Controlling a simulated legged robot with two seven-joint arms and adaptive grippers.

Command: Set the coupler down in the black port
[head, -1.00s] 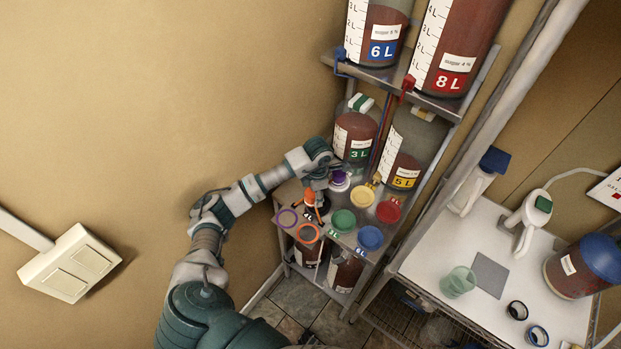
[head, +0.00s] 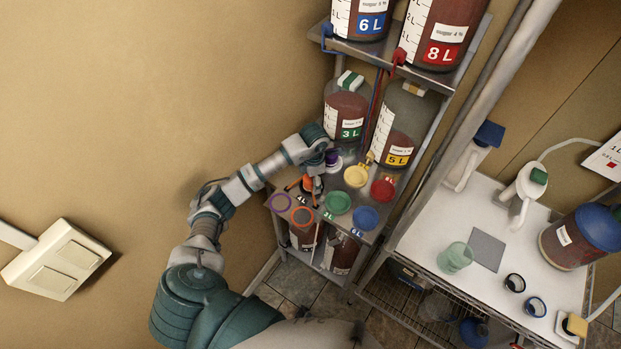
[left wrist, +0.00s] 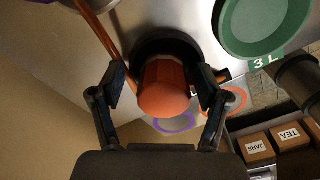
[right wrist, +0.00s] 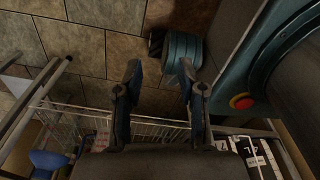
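The coupler also shows in the head view (head: 308,185), above the left part of the metal shelf. A dark round ring (left wrist: 160,44), seemingly the black port, shows right behind the coupler in the left wrist view. The coupler hides most of it, so I cannot tell whether they touch. My right gripper (right wrist: 159,78) is open and empty, with floor tiles beyond it.
Green (head: 338,203), blue (head: 365,217), red (head: 383,189) and yellow (head: 356,176) lids lie near the coupler. A purple ring (head: 280,202) and an orange ring (head: 302,215) lie at the shelf's front left. The 3 L bucket (head: 345,108) stands behind.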

